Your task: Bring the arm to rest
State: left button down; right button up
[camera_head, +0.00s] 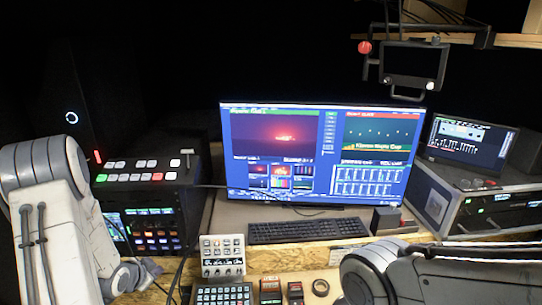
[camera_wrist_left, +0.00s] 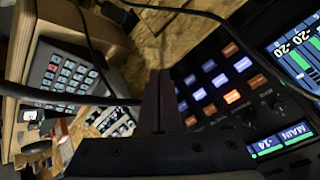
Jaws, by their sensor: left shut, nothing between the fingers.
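My left arm comes in from the left in the head view, and its white links reach down to the lower left. My left gripper (camera_head: 150,268) is small and partly hidden there, low in front of the rack of lit buttons. In the left wrist view the dark fingers of the gripper (camera_wrist_left: 159,98) are together with nothing between them. They are near a panel of lit orange, white and blue buttons (camera_wrist_left: 225,80). My right arm shows as grey links at the lower right of the head view; its gripper is out of view.
A monitor (camera_head: 313,152) stands behind a black keyboard (camera_head: 307,230) on the wooden desk. A switcher (camera_head: 140,170) sits at left above the rack. A mixer pad (camera_head: 222,256) and a keypad (camera_head: 222,294) lie right of the left gripper. A dark cable crosses near the fingers.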

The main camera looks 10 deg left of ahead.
pick_arm(q)
jog(key=s+d+r+g, duration=0.1)
jog(key=d+r, duration=0.3)
jog(key=d, duration=0.5)
jog(key=s+d+r+g+h, duration=0.15)
jog(key=d+r, duration=0.25)
jog(key=d, duration=0.4)
jog(key=s+d+r+g, duration=0.2)
jog(key=d+r, duration=0.1)
jog(key=d, duration=0.6)
jog(key=s+d+r+g, duration=0.1)
jog(key=s+d+r, duration=0.1)
jog(key=s, duration=0.4)
jog(key=s+d+r+m+g, duration=0.1)
jog(key=s+d+r+g, duration=0.1)
jog(key=s+d, duration=0.3)
jog(key=s+d+r+g, duration=0.1)
jog(key=s+d, duration=0.3)
jog(key=s, duration=0.5)
jog(key=shift+s+r+h, duration=0.25)
jog(key=shift+r+h, duration=0.1)
jog(key=shift+r, duration=0.2)
jog(key=shift+a, duration=0.1)
